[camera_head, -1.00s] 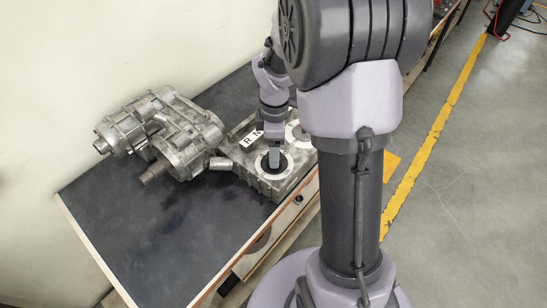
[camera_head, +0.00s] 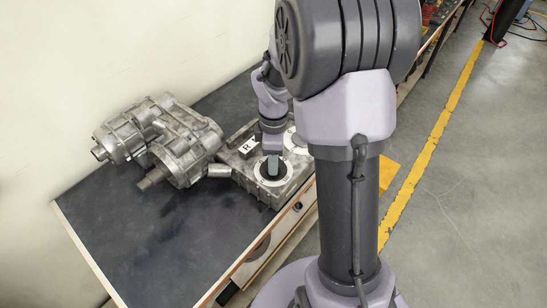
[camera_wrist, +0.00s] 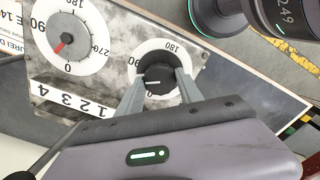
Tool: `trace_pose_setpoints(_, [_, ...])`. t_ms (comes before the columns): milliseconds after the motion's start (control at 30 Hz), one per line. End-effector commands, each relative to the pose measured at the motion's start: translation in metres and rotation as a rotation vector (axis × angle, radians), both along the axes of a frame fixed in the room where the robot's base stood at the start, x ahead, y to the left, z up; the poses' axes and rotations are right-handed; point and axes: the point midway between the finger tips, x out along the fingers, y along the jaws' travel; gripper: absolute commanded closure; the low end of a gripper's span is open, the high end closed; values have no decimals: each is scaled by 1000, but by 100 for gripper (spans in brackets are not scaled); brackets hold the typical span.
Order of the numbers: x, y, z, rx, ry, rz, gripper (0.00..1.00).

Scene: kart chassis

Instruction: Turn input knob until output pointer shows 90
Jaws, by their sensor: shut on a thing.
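The input knob (camera_wrist: 158,80) is black with a white mark and sits in a white numbered dial. In the wrist view its mark points left, towards the part of the dial below the 90. My gripper (camera_wrist: 160,92) has a finger on each side of the knob and is shut on it. The output dial (camera_wrist: 86,30) is white, with a red pointer (camera_wrist: 59,47) lying between its 0 and 90. In the head view the knob (camera_head: 272,172) shows under my gripper (camera_head: 272,155), and my arm partly hides the output dial (camera_head: 297,141).
Both dials are on a metal housing (camera_head: 243,176) near the front edge of a dark bench (camera_head: 160,240). A large metal gearbox (camera_head: 165,140) stands to its left. A number strip (camera_wrist: 70,100) runs beside the dials. The bench's front left is clear.

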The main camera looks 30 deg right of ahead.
Motion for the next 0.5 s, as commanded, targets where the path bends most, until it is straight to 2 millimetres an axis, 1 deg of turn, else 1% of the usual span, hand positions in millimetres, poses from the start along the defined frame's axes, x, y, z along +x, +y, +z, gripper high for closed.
trace_pose_setpoints(267, [0, 0, 1, 1, 2, -158, 97])
trace_pose_setpoints(500, [0, 0, 1, 1, 1, -381, 97])
